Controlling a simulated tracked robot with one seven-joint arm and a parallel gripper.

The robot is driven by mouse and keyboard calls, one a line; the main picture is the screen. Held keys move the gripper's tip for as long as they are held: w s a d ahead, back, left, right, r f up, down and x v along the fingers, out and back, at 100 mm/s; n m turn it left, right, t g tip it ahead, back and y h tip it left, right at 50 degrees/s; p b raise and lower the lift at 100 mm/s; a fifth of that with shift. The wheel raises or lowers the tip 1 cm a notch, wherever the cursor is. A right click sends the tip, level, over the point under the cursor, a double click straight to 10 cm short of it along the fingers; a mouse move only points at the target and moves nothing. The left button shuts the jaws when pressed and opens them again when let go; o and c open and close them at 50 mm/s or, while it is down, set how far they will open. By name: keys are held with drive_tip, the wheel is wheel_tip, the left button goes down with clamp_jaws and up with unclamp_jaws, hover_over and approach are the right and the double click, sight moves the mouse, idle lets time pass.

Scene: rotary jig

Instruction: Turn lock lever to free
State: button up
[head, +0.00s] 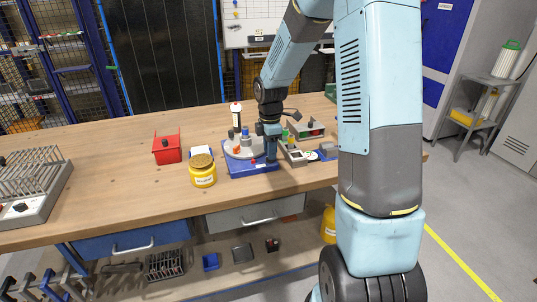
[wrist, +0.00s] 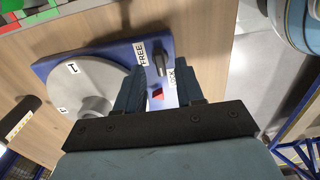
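The rotary jig has a blue base (head: 252,171) on the bench and a grey round plate (wrist: 88,88) marked "I". In the wrist view, a black lock lever (wrist: 160,64) stands on the base beside the FREE label (wrist: 141,54). The LOCK label (wrist: 172,79) is partly hidden by a finger. A small red part (wrist: 157,95) shows between my fingers. My gripper (wrist: 159,80) is over the right end of the base, its fingers apart with the lever near their tips. I cannot tell whether they touch it. My gripper (head: 271,157) also shows in the head view.
A yellow jar (head: 203,176) and a red box (head: 166,150) stand left of the jig. A small device with a display (head: 297,155) and a tray (head: 305,129) sit close on the right.

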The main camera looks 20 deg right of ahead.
drive_tip(key=shift+f, duration=1.05)
drive_tip(key=shift+c, duration=0.3)
